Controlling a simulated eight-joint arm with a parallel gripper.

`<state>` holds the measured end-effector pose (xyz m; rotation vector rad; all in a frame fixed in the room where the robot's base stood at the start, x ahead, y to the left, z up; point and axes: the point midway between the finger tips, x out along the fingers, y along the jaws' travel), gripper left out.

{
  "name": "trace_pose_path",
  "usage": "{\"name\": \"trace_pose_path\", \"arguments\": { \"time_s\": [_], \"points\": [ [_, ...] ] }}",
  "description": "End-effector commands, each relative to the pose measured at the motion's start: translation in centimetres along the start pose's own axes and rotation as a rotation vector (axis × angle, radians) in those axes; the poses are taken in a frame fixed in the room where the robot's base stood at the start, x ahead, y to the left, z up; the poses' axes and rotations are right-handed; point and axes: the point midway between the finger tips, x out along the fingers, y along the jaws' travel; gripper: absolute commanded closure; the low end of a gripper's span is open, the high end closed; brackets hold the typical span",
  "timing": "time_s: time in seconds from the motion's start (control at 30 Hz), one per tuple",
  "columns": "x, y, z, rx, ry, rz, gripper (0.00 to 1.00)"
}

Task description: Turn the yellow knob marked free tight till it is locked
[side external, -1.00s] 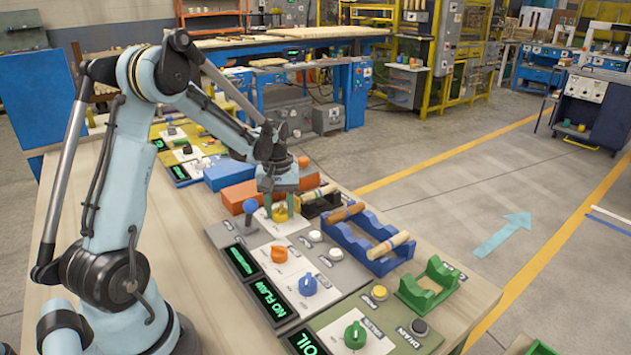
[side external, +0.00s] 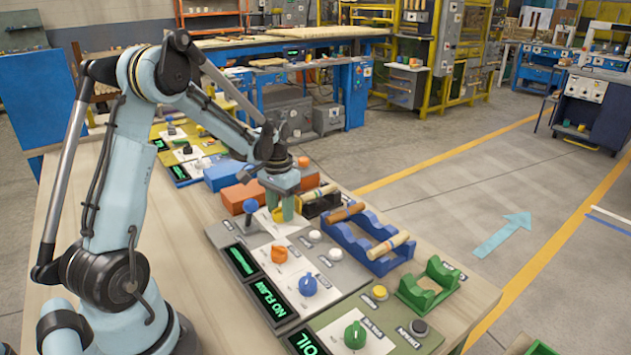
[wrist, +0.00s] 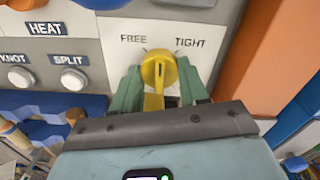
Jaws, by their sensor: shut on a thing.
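The yellow knob (wrist: 158,73) sits on a white plate (wrist: 118,58) printed FREE at the left and TIGHT at the right in the wrist view. A dark line on the knob runs nearly straight up, between the two words. My gripper (wrist: 159,82) is shut on the knob, with one green finger on each side. In the side view my gripper (side external: 281,207) is low over the panel, and its fingers hide most of the yellow knob (side external: 277,215).
An orange knob (side external: 279,254), a blue knob (side external: 308,285) and a blue-topped lever (side external: 250,207) stand nearby on the grey panel. White buttons (side external: 315,236) and a blue cradle with wooden rods (side external: 350,238) lie to the right. An orange block (side external: 238,197) is behind.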

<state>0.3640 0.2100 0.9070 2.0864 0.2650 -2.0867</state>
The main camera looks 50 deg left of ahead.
Motion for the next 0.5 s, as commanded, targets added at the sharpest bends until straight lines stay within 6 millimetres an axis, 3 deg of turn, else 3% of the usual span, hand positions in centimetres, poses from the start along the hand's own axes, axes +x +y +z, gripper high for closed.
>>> {"name": "trace_pose_path", "arguments": {
  "time_s": [0.5],
  "points": [
    [-0.06,0.09,0.01,0.484,0.0,0.0,0.87]
  ]
}}
